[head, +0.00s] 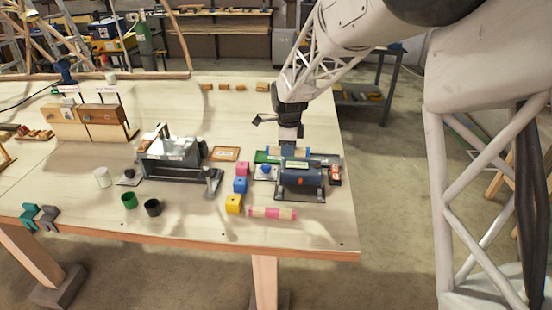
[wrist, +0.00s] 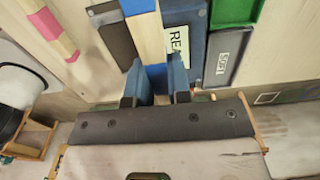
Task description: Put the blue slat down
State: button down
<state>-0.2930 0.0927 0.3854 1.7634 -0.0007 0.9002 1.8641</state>
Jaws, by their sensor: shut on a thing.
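The blue slat is a pale wooden strip with blue bands. It runs up the wrist view (wrist: 150,38), with one blue band at its far end and another between the fingers. In the head view it shows as a small strip (head: 274,150) under my gripper (head: 289,150). My gripper, also in the wrist view (wrist: 156,88), is shut on the slat's near blue band. It holds the slat over or just behind a blue cylindrical machine (head: 300,180). Whether the slat touches anything beneath cannot be told.
A pink-banded slat (head: 271,213) lies near the bench's front edge. A green tray (wrist: 235,12) lies beside a plate marked SOFT (wrist: 222,58). Bare bench (head: 310,120) lies behind.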

send_over(276, 158)
jog(key=shift+s+r, duration=0.1)
jog(key=shift+r, duration=0.05)
dwell(0.5)
jog(key=shift+f, duration=2.5)
jog(key=shift+f, duration=2.5)
jog(key=shift+f, duration=0.1)
jog(key=c, duration=1.1)
grip_release()
jog(key=shift+o, duration=0.2)
